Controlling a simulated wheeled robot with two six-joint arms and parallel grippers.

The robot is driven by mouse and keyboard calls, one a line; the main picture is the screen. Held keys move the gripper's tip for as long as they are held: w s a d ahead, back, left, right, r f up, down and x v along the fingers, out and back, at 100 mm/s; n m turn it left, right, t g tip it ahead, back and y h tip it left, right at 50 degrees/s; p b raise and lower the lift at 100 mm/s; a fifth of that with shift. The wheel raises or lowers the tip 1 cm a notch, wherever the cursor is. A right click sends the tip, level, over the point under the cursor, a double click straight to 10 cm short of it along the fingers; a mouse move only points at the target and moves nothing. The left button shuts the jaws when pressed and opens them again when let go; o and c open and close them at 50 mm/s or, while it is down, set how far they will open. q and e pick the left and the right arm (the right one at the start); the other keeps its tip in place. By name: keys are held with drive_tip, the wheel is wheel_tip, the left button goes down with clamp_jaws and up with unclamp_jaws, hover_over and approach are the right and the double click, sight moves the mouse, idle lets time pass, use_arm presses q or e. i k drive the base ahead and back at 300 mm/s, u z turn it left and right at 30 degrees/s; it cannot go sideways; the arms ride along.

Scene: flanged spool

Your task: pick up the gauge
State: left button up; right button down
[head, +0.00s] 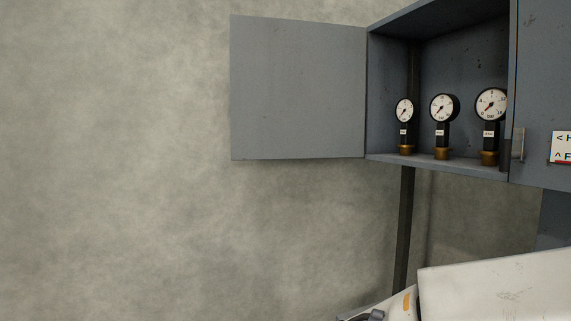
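Three round pressure gauges stand upright in a row on the floor of an open grey wall cabinet (388,158) in the head view. Each has a white dial, a black body, a small white label and a brass base. The left gauge (404,111) looks smallest, the middle gauge (442,108) larger, and the right gauge (490,105) largest. The right gauge is close to the cabinet's divider edge. The pictures do not show which one the task means. Neither gripper can be made out in this view.
The cabinet's left door (298,88) stands swung open to the left. The right door (540,80) is shut, with a handle (518,144) and a printed sign (562,147). A dark post (404,230) runs below the cabinet. A pale slanted surface (500,290) fills the lower right.

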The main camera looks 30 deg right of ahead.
sight(490, 105)
drive_tip(key=z, duration=1.6)
drive_tip(key=i, duration=1)
drive_tip(key=z, duration=0.05)
